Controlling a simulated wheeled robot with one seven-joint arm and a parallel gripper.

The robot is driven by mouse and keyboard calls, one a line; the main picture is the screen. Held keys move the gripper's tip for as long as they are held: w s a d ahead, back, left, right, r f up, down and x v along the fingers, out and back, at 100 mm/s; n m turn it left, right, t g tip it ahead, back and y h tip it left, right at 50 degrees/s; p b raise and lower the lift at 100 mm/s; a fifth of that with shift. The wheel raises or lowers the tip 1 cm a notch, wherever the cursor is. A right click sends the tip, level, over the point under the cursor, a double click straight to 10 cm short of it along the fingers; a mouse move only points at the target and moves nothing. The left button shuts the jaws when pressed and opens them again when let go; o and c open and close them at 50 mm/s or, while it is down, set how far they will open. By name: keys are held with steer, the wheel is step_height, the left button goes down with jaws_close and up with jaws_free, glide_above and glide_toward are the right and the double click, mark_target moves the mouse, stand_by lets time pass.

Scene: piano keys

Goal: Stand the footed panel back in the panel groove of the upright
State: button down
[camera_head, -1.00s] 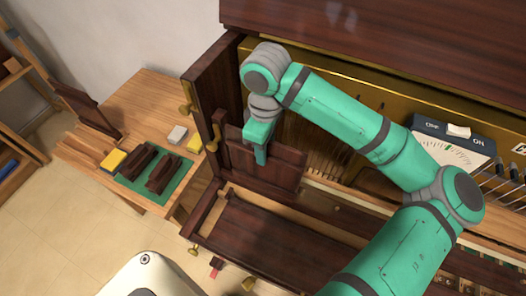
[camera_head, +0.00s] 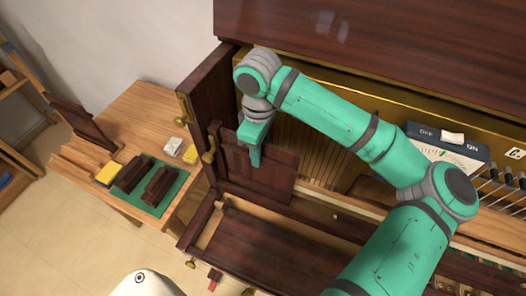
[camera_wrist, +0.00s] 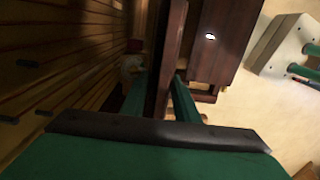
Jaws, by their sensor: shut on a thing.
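The dark brown footed panel (camera_head: 268,172) stands roughly upright at the left front of the upright piano (camera_head: 370,35). My gripper (camera_head: 256,152) points down and is shut on the panel's top edge in the head view. In the wrist view the panel (camera_wrist: 167,55) shows edge-on between the two green fingers (camera_wrist: 160,100). The strings behind the panel are exposed to its right. The panel groove and the panel's feet cannot be made out, so I cannot tell whether the feet are seated.
The side wall (camera_head: 205,110) with brass fittings stands close left of the panel. A dark board (camera_head: 265,245) lies low in front. A wooden table (camera_head: 150,105) at left holds dark blocks on a green mat (camera_head: 170,203). A meter box (camera_head: 445,145) sits at right.

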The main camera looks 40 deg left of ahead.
steer(key=shift+a+f, duration=0.2)
steer(key=shift+a, duration=0.05)
steer(key=shift+f, duration=2.1)
steer(key=c, duration=1.3)
jaws_free()
steer(key=shift+r, duration=0.1)
step_height(320, 180, up, 11)
steer(key=shift+f, duration=0.15)
steer(key=shift+w+d, duration=0.1)
